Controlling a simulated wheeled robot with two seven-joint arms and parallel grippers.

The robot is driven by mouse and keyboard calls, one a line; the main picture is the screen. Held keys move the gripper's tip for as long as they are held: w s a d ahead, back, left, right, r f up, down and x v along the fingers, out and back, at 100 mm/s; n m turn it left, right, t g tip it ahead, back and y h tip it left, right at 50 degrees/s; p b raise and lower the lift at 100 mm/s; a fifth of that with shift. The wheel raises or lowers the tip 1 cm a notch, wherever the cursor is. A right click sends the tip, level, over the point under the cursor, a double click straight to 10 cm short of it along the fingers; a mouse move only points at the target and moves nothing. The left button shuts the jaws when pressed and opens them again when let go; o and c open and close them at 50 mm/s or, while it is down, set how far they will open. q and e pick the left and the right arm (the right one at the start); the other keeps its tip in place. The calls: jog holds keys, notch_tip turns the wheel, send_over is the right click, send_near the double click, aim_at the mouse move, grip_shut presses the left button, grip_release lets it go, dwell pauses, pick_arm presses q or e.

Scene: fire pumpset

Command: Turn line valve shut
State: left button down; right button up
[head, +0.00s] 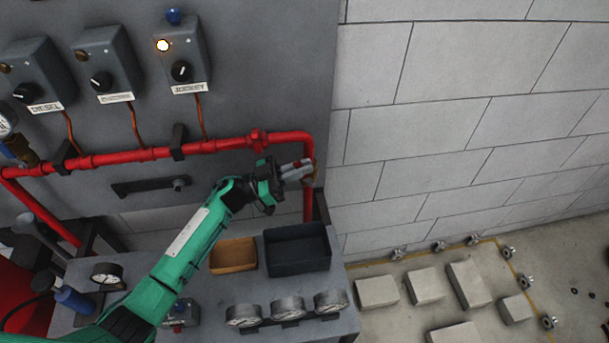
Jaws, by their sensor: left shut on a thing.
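My left gripper (301,169) reaches in from the lower left on its green arm. It is shut at the right-hand drop of the red pipe (309,205), on the line valve (317,172). Only a small part of the valve shows past the fingers, so how far its handle is turned cannot be told. My right gripper is not in view.
Three control boxes, one labelled JOCKEY (184,66) with a lit lamp, hang on the grey panel. Below the arm, a bench holds a black tray (297,267), a brown tray (234,268) and several gauges (287,306). Pale blocks (376,291) lie on the floor at right.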

pick_arm(q)
jog(key=shift+s+a+f+h+b, duration=0.1)
jog(key=shift+a+f+h+b, duration=0.15)
jog(key=shift+f+h+b, duration=0.4)
jog(key=shift+a+r+b, duration=0.2)
jog(key=shift+r+b, duration=0.2)
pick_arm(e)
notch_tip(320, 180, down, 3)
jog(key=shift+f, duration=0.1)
pick_arm(q)
jog(key=c, duration=1.5)
grip_release()
jog(key=shift+c, duration=0.2)
jog(key=s+a+f, duration=0.1)
jog(key=s+a, duration=0.2)
jog(key=a, duration=1.1)
jog(key=shift+a+f, duration=0.15)
jog(key=shift+a, duration=0.05)
